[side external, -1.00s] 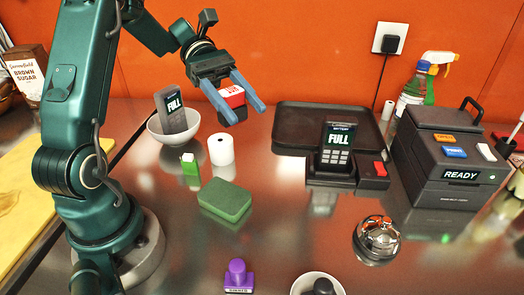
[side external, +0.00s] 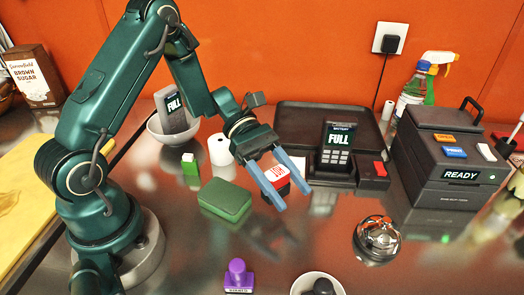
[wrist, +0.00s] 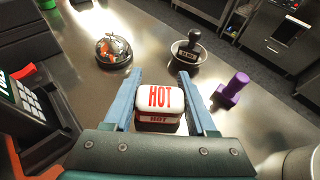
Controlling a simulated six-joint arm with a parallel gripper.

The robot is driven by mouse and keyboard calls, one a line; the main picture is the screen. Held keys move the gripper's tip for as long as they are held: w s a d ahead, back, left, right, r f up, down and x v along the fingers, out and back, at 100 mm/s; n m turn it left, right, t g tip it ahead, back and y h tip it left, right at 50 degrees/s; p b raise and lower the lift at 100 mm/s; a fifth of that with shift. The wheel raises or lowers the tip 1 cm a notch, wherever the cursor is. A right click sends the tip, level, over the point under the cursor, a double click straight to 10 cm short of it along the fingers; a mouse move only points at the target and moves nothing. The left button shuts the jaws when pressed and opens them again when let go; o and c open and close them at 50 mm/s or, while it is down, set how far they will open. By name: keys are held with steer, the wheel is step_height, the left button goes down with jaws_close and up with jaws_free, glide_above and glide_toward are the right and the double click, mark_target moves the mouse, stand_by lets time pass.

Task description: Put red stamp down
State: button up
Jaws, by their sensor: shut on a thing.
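The red stamp (side external: 277,173) is between the blue fingers of my gripper (side external: 293,196), which is shut on it. Its white face with red "HOT" lettering shows in both views, and dark parts show below it in the side view. In the wrist view the stamp (wrist: 159,97) sits between the fingertips (wrist: 160,74). It appears to be above the steel counter, between the green sponge and the card terminal. I cannot tell whether its underside touches the counter.
A green sponge (side external: 225,200) lies left of my gripper. A purple stamp (side external: 238,275) and a bowl (side external: 318,283) holding a black-handled stamp are in front. A bell (side external: 378,238) stands right. A card terminal (side external: 335,152) in its dock is behind. Clear counter lies in front of my gripper.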

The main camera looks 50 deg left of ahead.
steer(key=shift+d+f, duration=0.3)
steer(key=shift+f, duration=1.85)
steer(key=shift+f, duration=0.1)
steer(key=o, duration=1.4)
